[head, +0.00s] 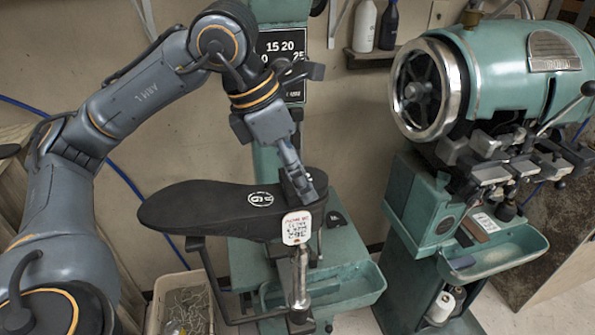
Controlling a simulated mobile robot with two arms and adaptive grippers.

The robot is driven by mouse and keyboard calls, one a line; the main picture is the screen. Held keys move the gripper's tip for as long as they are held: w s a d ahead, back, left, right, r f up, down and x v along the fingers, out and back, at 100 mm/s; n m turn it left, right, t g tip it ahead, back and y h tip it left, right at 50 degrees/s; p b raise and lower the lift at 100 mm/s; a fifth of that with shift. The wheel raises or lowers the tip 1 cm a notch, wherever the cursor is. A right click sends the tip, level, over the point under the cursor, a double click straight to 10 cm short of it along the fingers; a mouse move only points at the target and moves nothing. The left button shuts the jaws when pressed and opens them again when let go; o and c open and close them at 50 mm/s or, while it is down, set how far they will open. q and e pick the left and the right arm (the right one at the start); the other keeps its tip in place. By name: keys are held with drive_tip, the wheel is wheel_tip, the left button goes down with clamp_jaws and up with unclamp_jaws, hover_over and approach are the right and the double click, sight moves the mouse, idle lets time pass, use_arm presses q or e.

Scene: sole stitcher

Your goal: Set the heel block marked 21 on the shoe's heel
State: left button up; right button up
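A black shoe (200,208) lies sole up on a metal stand, its toe to the left and its heel to the right. A white round mark shows on its sole. A white tag (297,228) with handwriting hangs at the heel side. My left gripper (299,186) reaches down to the heel. A dark block (314,196) shows around its fingertips, on or just above the heel. Its number is not readable, and the gap between the fingers is hidden. My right gripper is not in view.
A green stitching machine (500,75) stands at the right, with a green tray (510,253) below its head. Another green tray (355,290) is below the shoe. A bin (160,290) of thread scraps stands on the floor. Bottles (365,25) stand on a wall shelf.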

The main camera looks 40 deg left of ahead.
use_arm(q)
drive_tip(key=o, duration=1.3)
drive_tip(key=shift+r, duration=0.1)
drive_tip(key=v, duration=1.2)
